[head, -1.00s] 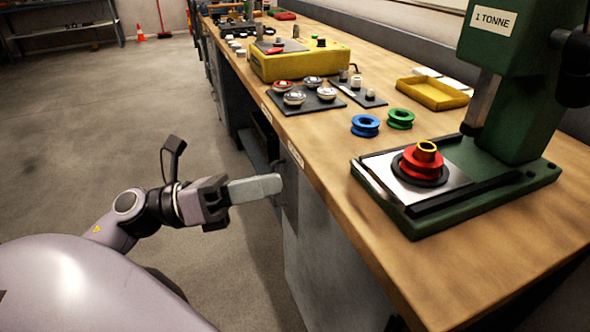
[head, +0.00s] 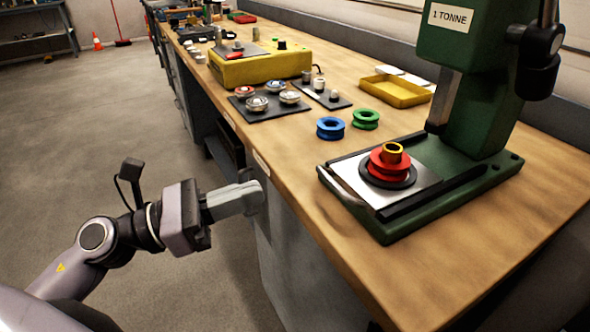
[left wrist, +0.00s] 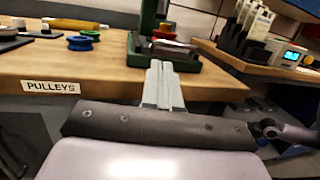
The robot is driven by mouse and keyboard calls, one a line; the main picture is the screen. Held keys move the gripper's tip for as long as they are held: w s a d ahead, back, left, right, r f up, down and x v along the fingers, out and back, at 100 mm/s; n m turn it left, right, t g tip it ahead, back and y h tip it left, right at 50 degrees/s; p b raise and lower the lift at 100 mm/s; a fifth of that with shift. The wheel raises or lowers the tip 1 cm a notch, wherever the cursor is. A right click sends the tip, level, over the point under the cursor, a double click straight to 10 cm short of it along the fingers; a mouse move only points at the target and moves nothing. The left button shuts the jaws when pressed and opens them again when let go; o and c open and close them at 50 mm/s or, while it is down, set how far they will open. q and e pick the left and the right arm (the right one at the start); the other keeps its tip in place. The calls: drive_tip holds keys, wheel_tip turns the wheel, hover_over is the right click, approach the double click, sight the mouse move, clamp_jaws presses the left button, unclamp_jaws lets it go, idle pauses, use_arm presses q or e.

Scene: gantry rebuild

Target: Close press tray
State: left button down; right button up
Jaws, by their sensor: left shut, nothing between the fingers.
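The press tray (head: 426,181) is a shiny metal plate on the green base of the press (head: 465,75), at the right of the bench in the head view. A red pulley (head: 376,166) with a brass-coloured bush (head: 392,152) stands on it, over a dark ring. My left gripper (head: 250,196) is shut and empty, beside the bench's front edge and apart from the tray. My right gripper is not in view.
The wooden bench (head: 290,200) has its front edge close to my left gripper. A blue pulley (head: 330,128), a green pulley (head: 365,119), a yellow tray (head: 395,92) and a yellow box (head: 262,66) stand farther back.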

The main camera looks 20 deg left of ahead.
sight(317, 169)
use_arm(q)
drive_tip(key=p+x, duration=0.3)
drive_tip(key=x, duration=0.3)
drive_tip(key=shift+d+r, duration=0.1)
drive_tip(key=shift+r, duration=0.1)
drive_tip(key=shift+x, duration=0.8)
drive_tip(key=shift+f, duration=0.2)
drive_tip(key=shift+w, duration=0.15)
